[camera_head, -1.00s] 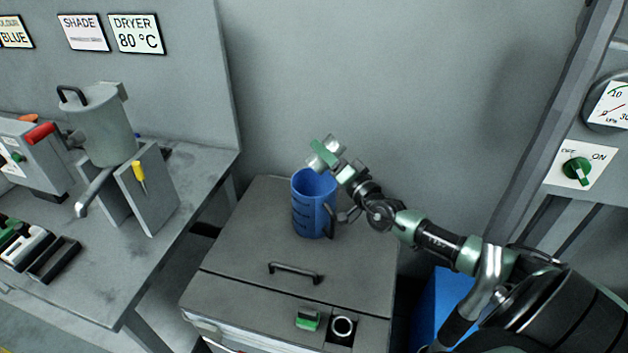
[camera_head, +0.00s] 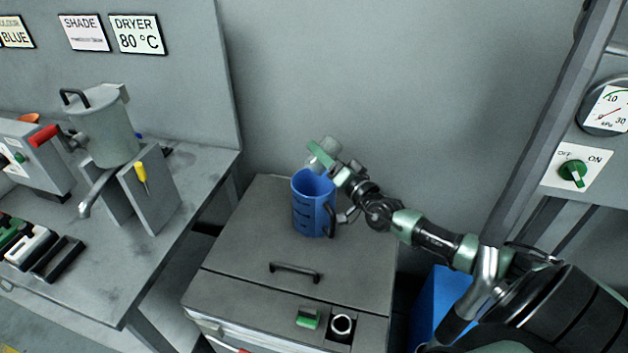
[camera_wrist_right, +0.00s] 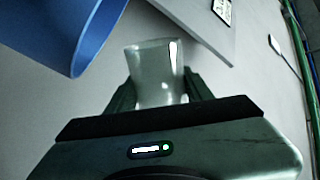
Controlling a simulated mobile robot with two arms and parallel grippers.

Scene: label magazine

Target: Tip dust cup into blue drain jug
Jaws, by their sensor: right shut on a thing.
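The blue drain jug (camera_head: 312,208) stands upright on the grey cabinet top, its handle toward the right. My right gripper (camera_head: 324,156) is above and slightly right of the jug's mouth, shut on the dust cup (camera_head: 330,145), a pale translucent cup that looks tilted. In the right wrist view the cup (camera_wrist_right: 157,72) sits between the two dark fingers, beside the blue jug (camera_wrist_right: 62,30) at upper left. I cannot see what is inside the cup or the jug. My left gripper is not in view.
The grey cabinet (camera_head: 240,250) has a black lid handle (camera_head: 295,270) and a green switch (camera_head: 307,318) at its front. A bench (camera_head: 120,275) with a grey pot (camera_head: 103,125) is at left. A wall is behind; an upright post (camera_head: 540,130) is right.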

